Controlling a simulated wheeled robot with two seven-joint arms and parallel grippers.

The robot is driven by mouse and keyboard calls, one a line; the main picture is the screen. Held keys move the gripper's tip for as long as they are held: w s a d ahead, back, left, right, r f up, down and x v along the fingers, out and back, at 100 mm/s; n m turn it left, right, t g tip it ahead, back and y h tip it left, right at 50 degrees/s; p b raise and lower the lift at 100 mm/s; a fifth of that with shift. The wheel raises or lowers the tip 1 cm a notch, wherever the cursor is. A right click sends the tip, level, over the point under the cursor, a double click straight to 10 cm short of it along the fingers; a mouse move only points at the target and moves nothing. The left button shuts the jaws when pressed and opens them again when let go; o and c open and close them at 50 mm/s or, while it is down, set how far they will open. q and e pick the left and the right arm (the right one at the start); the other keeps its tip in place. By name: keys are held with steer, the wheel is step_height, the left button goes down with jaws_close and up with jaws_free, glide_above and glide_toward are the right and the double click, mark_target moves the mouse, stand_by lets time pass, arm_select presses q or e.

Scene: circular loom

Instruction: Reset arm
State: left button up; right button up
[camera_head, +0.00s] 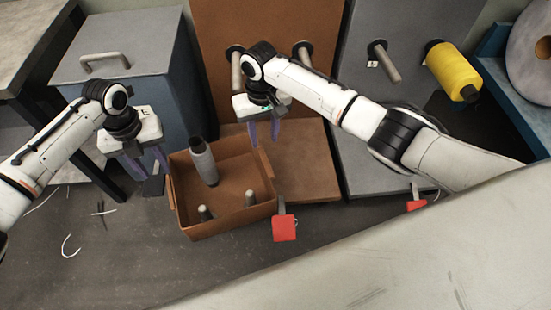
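My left gripper (153,172) hangs over the floor just left of the brown bin (232,222), pointing down. Its fingers look apart with nothing clear between them, though the tips are partly lost against dark surroundings. My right gripper (264,136) hangs above the back right part of the bin, in front of a brown panel. Its two purple fingers are apart and empty. A grey bobbin (203,162) stands tilted in the bin, between the two grippers and touching neither.
Two short pegs (251,199) stand in the bin. A yellow yarn spool (453,71) sits on a grey panel's peg at right; another peg (384,62) there is bare. A grey-topped cabinet (120,45) stands at left. Red pedals (284,228) and a pale surface (400,255) lie in front.

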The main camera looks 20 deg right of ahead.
steer(key=shift+r, duration=0.45)
